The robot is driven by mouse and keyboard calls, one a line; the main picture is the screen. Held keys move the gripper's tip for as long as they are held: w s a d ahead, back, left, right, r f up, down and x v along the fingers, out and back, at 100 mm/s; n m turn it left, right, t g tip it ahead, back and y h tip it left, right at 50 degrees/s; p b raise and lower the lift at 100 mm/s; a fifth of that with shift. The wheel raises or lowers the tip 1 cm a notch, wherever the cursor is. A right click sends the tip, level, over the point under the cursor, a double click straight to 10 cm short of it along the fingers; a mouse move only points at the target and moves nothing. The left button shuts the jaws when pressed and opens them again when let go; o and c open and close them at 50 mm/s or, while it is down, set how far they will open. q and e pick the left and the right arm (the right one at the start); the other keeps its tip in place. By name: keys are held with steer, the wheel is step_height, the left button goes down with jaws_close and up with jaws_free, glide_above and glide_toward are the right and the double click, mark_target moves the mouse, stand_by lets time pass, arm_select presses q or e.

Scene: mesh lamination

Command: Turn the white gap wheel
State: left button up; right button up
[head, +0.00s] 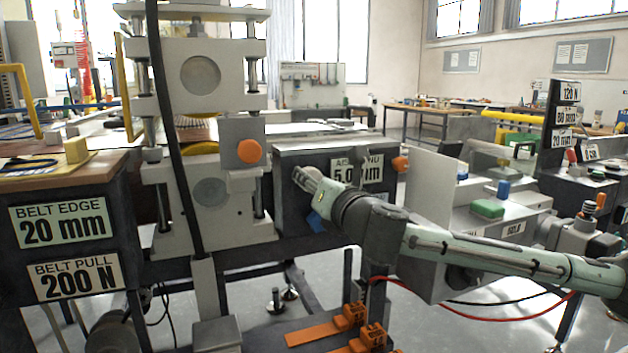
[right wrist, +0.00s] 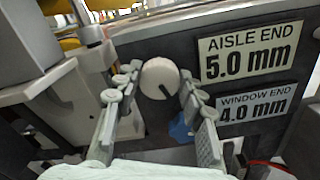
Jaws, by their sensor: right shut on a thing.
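The white gap wheel (right wrist: 159,77) is a round knob with a dark pointer line, on the dark front panel in the right wrist view. My right gripper (right wrist: 156,86) has its two fingers on either side of the wheel, shut on it. In the head view my right arm reaches in from the right, and the right gripper (head: 306,182) is at the panel, largely hiding the wheel. An AISLE END 5.0 mm sign (right wrist: 250,52) and a WINDOW END 4.0 mm sign (right wrist: 256,101) are right of the wheel. My left gripper is not in view.
A blue part (right wrist: 181,128) sits just below the wheel, close to the right finger. Orange knobs (head: 249,151) and (head: 400,164) stick out on the machine. A pale plate (head: 430,180) stands right of the panel. Orange clamps (head: 350,318) lie low in front.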

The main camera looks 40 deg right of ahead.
steer(key=m, duration=0.3)
steer(key=o, duration=1.2)
steer(key=shift+c, duration=0.2)
step_height(320, 180, up, 10)
